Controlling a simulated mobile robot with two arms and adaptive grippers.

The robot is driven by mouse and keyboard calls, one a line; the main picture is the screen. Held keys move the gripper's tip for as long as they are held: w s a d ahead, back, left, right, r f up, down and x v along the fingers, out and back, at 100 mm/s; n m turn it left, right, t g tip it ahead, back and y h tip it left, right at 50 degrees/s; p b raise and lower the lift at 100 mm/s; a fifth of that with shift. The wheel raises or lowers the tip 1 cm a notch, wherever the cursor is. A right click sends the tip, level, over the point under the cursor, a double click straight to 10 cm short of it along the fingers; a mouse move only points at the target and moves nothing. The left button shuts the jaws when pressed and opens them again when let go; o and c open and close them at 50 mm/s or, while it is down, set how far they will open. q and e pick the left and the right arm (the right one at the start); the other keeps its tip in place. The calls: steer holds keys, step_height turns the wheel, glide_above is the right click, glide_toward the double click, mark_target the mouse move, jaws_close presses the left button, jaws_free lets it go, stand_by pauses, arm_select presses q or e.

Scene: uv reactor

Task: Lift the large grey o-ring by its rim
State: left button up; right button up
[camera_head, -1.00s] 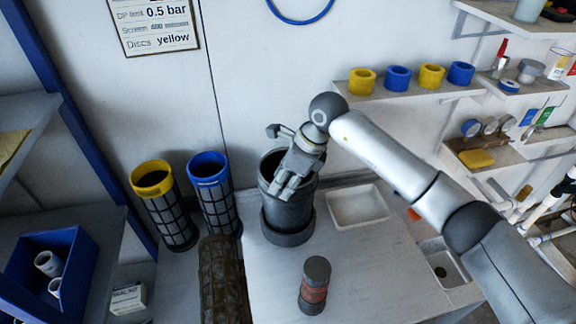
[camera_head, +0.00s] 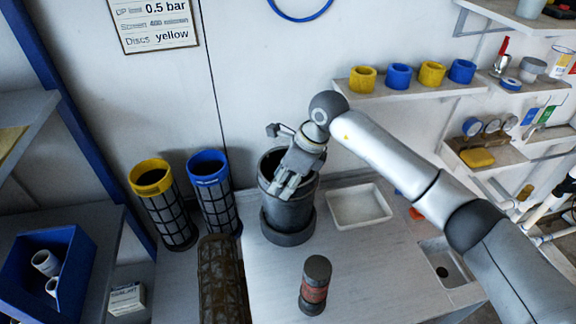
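A dark grey cylindrical housing (camera_head: 289,219) stands upright on the light bench, with an open top and a wider foot. My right gripper (camera_head: 283,188) reaches down over its mouth from the upper right, with its fingers at the near side of the rim. I cannot make out a separate large grey o-ring; the gripper hides part of the rim. Whether the fingers are apart or closed on the rim is not clear. My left gripper is not in view.
A short grey cylinder with a reddish band (camera_head: 314,286) stands in front of the housing. Mesh cylinders with yellow (camera_head: 166,215) and blue (camera_head: 217,200) tops stand to the left, with a brown mesh cylinder (camera_head: 222,285) nearer. A shallow white tray (camera_head: 361,221) lies to the right.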

jaws_close()
stand_by(0.5)
